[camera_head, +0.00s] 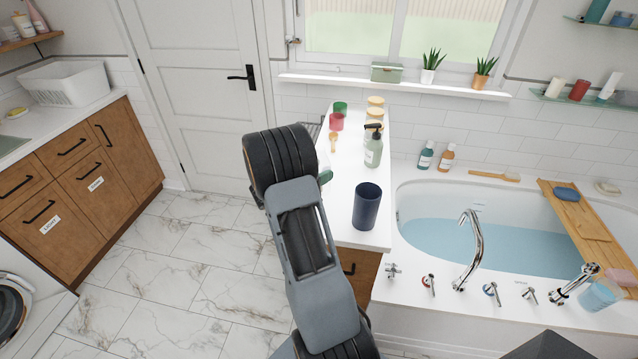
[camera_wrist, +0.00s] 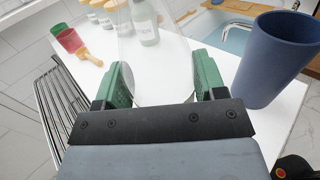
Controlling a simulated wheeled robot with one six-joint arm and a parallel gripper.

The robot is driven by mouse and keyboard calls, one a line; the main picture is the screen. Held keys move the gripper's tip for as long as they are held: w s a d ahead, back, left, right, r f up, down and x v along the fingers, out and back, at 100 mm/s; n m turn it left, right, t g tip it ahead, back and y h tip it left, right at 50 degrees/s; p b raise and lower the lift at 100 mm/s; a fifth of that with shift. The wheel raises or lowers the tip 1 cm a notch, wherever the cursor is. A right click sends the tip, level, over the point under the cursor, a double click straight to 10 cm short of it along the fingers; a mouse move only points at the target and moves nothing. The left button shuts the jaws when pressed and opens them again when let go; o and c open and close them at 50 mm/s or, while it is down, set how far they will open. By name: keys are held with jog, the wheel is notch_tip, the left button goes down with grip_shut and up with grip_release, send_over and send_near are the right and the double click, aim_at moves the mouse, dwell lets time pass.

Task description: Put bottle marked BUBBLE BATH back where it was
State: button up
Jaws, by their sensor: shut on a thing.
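My gripper (camera_wrist: 162,82) is shut on a clear, see-through container (camera_wrist: 152,75), held between its green fingers over the white counter. In the head view my arm hides most of the gripper (camera_head: 324,177). Labels are too small to read, so I cannot tell which bottle is marked BUBBLE BATH. A grey-green pump bottle (camera_head: 373,150) stands on the counter, beyond the container in the wrist view (camera_wrist: 146,25). A blue bottle (camera_head: 426,158) and an orange bottle (camera_head: 446,158) stand on the tub's back ledge.
A dark blue tumbler (camera_head: 367,207) stands near the counter's front, close right of my gripper in the wrist view (camera_wrist: 275,60). Red (camera_head: 336,122) and green (camera_head: 340,108) cups and yellow-lidded jars (camera_head: 375,112) stand farther back. The filled bathtub (camera_head: 480,240) is right of the counter.

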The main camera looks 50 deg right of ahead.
jog(key=shift+f, duration=2.25)
jog(key=shift+f, duration=0.15)
jog(key=o, duration=1)
